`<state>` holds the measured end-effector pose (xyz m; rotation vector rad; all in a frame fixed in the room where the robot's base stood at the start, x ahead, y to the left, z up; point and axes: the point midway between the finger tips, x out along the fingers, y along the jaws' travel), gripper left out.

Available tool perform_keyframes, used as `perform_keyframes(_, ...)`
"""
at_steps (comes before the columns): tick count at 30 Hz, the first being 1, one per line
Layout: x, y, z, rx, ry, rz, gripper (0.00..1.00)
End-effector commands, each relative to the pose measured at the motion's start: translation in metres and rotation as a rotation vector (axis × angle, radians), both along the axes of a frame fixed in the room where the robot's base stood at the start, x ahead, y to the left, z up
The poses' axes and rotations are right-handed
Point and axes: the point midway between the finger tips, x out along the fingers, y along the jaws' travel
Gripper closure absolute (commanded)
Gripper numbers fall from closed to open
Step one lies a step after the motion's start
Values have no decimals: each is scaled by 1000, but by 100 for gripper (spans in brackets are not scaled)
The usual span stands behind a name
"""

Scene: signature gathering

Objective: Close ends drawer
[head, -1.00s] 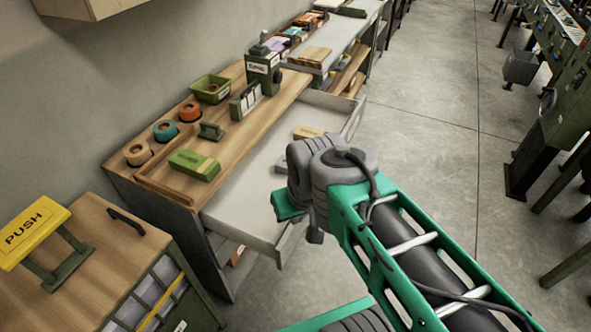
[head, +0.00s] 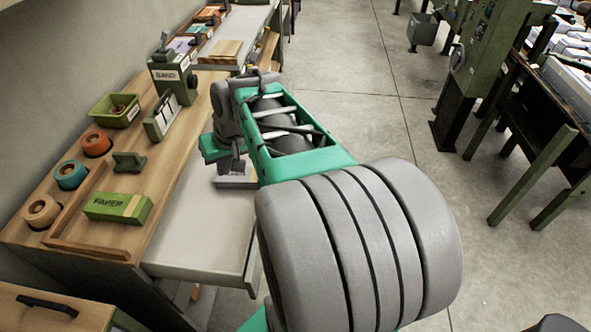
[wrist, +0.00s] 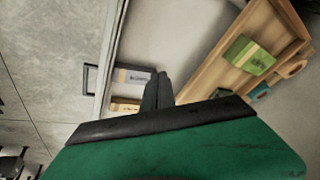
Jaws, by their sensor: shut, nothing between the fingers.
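Inside lie a labelled grey block (wrist: 132,77) and a tan block (wrist: 124,105); the label is too small to read. My gripper (wrist: 158,78) is shut and empty, its dark fingers in front of the drawer's inside in the wrist view. Whether it touches anything cannot be told. In the head view my arm covers much of the drawer's front and far end.
The bench top (head: 150,95) holds tape rolls (head: 71,174), a green box (head: 118,207), a green tray (head: 115,109) and a small green device (head: 173,76). A wooden cabinet (head: 40,312) is at bottom left. Clear floor (head: 350,110) lies right of the bench, with green machines (head: 490,60) beyond.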

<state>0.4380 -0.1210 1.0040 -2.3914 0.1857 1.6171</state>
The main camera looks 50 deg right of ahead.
Motion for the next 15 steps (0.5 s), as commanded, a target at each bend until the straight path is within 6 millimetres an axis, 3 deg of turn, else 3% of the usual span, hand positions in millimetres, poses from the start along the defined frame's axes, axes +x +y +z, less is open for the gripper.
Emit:
perform_keyframes(1, 7, -52, -40, 40, -12, -91, 100)
perform_keyframes(4, 5, -147, -79, 113, -77, -231, 100)
perform_keyframes(7, -20, -229, -113, 168, -148, -348, 100)
perform_keyframes(10, -49, -282, -135, 201, -208, -430, 100)
perform_keyframes(12, -64, -302, -142, 214, -235, -462, 100)
perform_keyframes(15, -69, -311, -146, 221, -250, -474, 100)
